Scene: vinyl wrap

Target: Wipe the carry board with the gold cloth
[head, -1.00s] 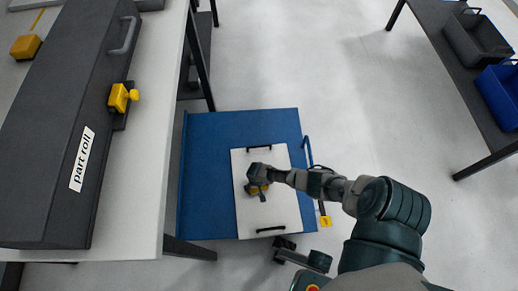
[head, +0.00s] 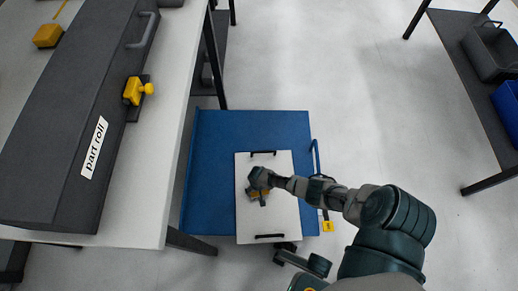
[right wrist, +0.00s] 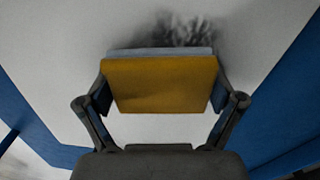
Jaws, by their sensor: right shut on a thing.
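The white carry board (head: 284,217) lies on a blue cart top and has a black handle at its far and near ends. My right gripper (head: 260,193) is over the middle of the board, pointing down. In the right wrist view the gripper (right wrist: 160,92) is shut on the gold cloth (right wrist: 160,85), a flat block-like pad with a pale grey layer along its far edge. A dark smudge (right wrist: 185,32) shows on the board just beyond the cloth. The cloth is at the board's surface; exact contact is hard to tell. My left gripper is not in view.
The blue cart (head: 215,175) has a handle at its right side with a yellow tag (head: 328,226). A table on the left bears a long dark "part roll" case (head: 75,130) with a yellow latch. A dark shelf (head: 470,80) with bins stands at the right. Floor between is clear.

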